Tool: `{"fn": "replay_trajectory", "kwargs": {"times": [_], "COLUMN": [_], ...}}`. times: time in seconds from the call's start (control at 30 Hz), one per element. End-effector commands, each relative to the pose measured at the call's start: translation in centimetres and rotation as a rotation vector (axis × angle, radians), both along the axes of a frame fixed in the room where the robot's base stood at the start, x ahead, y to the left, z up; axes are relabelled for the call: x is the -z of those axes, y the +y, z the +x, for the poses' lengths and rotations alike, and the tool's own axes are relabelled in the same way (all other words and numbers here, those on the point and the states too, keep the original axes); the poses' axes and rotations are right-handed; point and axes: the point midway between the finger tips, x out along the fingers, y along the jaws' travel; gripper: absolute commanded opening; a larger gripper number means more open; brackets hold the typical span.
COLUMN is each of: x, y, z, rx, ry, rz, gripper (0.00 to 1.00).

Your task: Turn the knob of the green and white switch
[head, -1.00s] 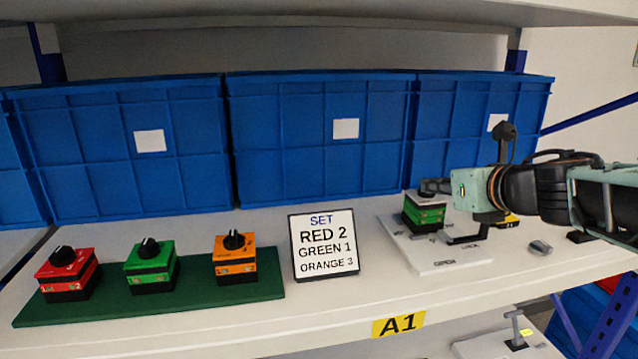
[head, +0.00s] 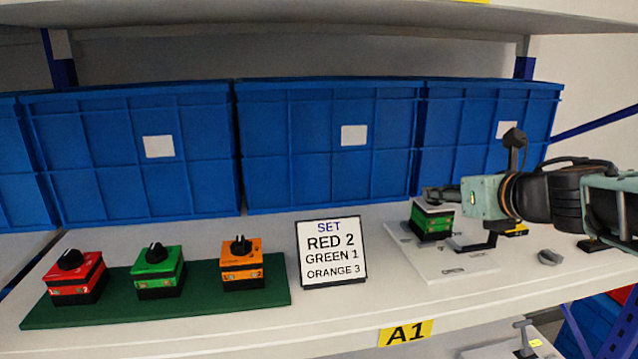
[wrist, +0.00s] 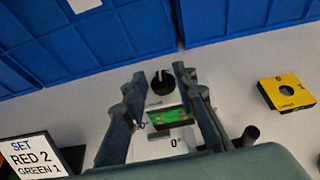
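The green and white switch (head: 432,222) stands on a white board at the right of the shelf. In the wrist view its green face (wrist: 170,118) and dark round knob (wrist: 163,84) show between my two fingers. My gripper (head: 440,193) comes in from the right at the switch's top and hides its knob in the head view. In the wrist view my gripper (wrist: 159,76) is open, with one finger on each side of the knob and a gap on both sides. I cannot tell whether a fingertip touches it.
Red (head: 75,280), green (head: 158,272) and orange (head: 242,264) switches stand on a green base at left. A sign (head: 332,256) stands mid-shelf. Blue crates (head: 330,175) line the back. A yellow plate (wrist: 288,93) and a loose grey knob (head: 550,257) lie right of the switch.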

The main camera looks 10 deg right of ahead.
Motion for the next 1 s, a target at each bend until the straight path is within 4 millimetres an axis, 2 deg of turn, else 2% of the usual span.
{"fn": "replay_trajectory", "kwargs": {"times": [0.27,0.8,1.0], "x": [-0.8,-3.9,-4.5], "y": [-0.1,0.3,0.4], "z": [-1.8,-9.1,-10.7], "rx": [0.002,0.004,0.002], "ry": [-0.003,-0.004,-0.002], "rz": [0.000,-0.002,-0.001], "gripper": [0.26,0.26,0.26]}}
